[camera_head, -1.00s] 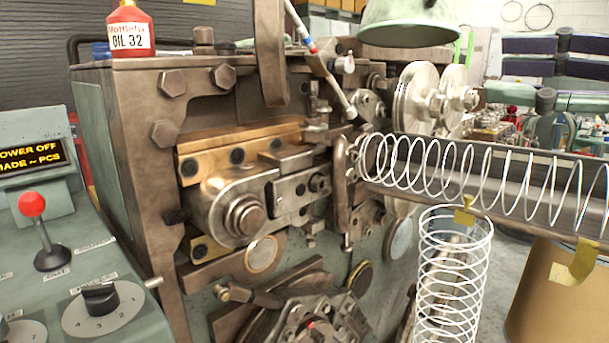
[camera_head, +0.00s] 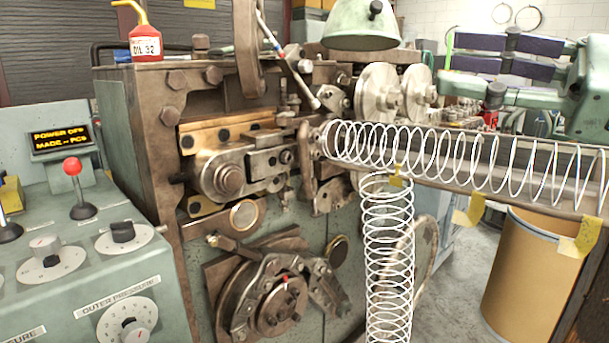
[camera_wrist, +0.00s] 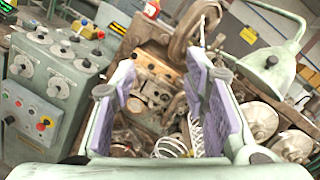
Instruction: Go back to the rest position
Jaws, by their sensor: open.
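My gripper (camera_head: 449,62) is at the upper right of the head view, its two purple-padded fingers pointing left and spread apart. In the wrist view my gripper (camera_wrist: 162,78) is open, with nothing held between the pads. The spring coiler (camera_head: 240,160) stands in the middle of the head view. A long white spring (camera_head: 450,155) lies in the sloping trough to its right, and another white spring (camera_head: 388,260) hangs upright below the trough. The gripper is above and behind the trough in the picture, apart from both springs.
A green lamp shade (camera_head: 350,30) hangs left of my gripper. A red oil bottle (camera_head: 145,42) stands on the coiler. The control panel (camera_head: 95,235) is at left; its display (camera_head: 62,140) reads power off. A brown drum (camera_head: 530,275) stands below the trough.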

